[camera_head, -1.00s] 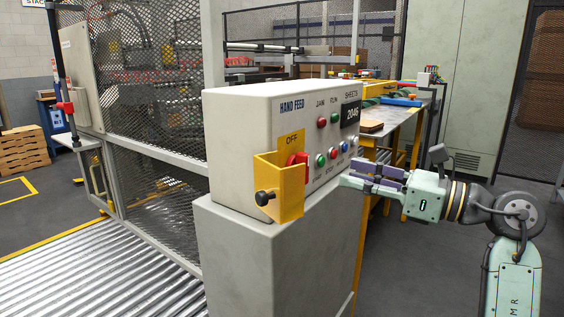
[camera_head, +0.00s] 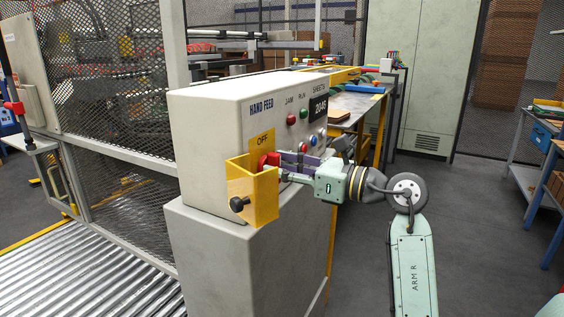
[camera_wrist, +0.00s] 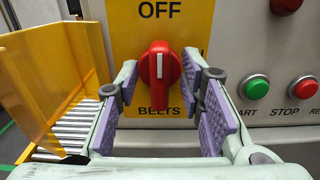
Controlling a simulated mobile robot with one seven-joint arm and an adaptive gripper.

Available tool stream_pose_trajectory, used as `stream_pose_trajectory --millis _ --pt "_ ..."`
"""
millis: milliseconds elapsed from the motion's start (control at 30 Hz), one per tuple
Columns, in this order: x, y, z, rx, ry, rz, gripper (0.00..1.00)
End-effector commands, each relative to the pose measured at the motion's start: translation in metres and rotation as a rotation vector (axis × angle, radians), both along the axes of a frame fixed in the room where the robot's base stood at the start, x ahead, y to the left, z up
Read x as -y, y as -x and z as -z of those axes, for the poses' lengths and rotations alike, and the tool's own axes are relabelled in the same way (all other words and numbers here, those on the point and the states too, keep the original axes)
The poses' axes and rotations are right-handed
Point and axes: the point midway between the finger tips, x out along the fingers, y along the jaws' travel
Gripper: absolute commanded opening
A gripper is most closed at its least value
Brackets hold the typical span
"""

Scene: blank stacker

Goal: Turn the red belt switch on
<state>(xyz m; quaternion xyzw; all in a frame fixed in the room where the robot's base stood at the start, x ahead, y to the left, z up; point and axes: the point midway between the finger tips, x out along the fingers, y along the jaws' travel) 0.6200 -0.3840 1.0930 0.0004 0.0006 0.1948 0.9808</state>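The red belt switch (camera_wrist: 159,66) is a rotary knob on a yellow plate (camera_wrist: 190,20) marked OFF above and BELTS below. Its white pointer line stands upright, toward OFF. My gripper (camera_wrist: 160,95) is open in the wrist view, with one purple-padded finger on each side of the knob and apart from it. In the head view my gripper (camera_head: 292,166) is at the front of the grey HAND FEED box (camera_head: 215,120), close to the red knob (camera_head: 268,161). The yellow guard (camera_head: 258,196) and my fingers partly hide the knob there.
A yellow guard wall (camera_wrist: 45,70) stands left of the knob. The green START button (camera_wrist: 255,87) and red STOP button (camera_wrist: 303,87) are close on the right. A roller conveyor (camera_head: 85,275) lies left of the cabinet; open floor is at right.

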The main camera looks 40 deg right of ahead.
Motion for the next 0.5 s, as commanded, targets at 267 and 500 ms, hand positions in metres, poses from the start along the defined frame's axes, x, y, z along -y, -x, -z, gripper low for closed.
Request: stream_pose_trajectory --millis 267,500 --pt "-0.0010 -0.0022 0.0004 0.000 0.000 0.000 0.35" --pt "-0.0008 -0.0019 0.0002 0.001 0.000 0.000 0.21"
